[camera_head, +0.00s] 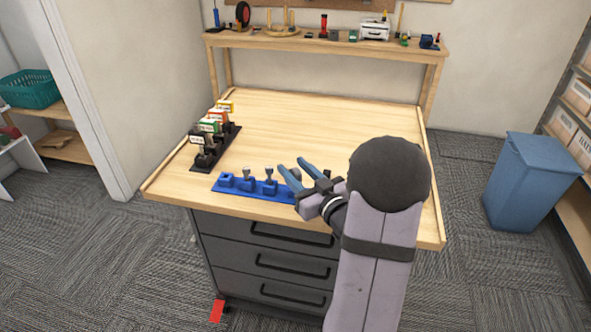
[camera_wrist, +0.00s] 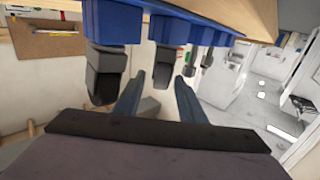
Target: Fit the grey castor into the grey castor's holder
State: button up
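A blue strip (camera_head: 240,189) with several raised sockets lies along the table's front edge and also shows in the wrist view (camera_wrist: 115,22). Small greyish castors stand in it, one in the middle (camera_head: 269,172) and one at the right (camera_head: 294,175), partly hidden by my gripper. In the wrist view the strip is upside down, with a large grey castor (camera_wrist: 106,72) at the left and another castor (camera_wrist: 164,66) ahead. My gripper (camera_head: 290,163) is open and empty above the strip's right end; its blue fingers (camera_wrist: 160,78) are apart. I cannot tell which socket is the grey castor's holder.
The middle and back of the table are clear. A shelf (camera_head: 330,44) with assorted objects stands behind. A blue bin (camera_head: 530,185) is on the floor at right.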

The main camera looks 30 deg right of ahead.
jog(key=shift+s, duration=0.1)
jog(key=shift+s+b, duration=0.85)
jog(key=shift+s, duration=2.75)
